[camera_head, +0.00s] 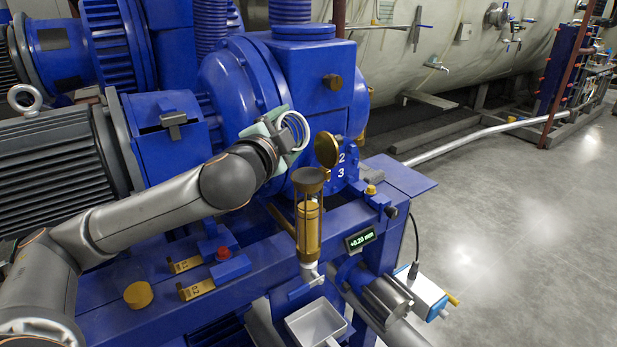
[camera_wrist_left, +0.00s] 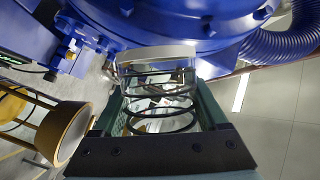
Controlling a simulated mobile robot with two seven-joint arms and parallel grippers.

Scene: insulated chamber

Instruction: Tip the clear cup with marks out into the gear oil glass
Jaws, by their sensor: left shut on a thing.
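The clear cup with marks (camera_head: 297,129) is in my left gripper (camera_head: 285,135), in front of the blue pump housing. In the left wrist view the clear cup (camera_wrist_left: 158,95), with dark rings around it, sits between the fingers of my left gripper (camera_wrist_left: 160,115). I cannot tell whether it holds liquid. The gear oil glass (camera_head: 308,232) is an upright amber cylinder with a wide dark funnel-like top, below and slightly right of the cup. Its round top (camera_wrist_left: 72,132) shows at the left of the left wrist view. The cup is apart from it. My right gripper is out of view.
A round brass lid (camera_head: 327,150) stands raised just above the oil glass. A small display (camera_head: 360,239) is at its right, and a grey tray (camera_head: 316,322) is below it. A red button (camera_head: 223,254) and brass tags lie on the blue frame. Open floor is at the right.

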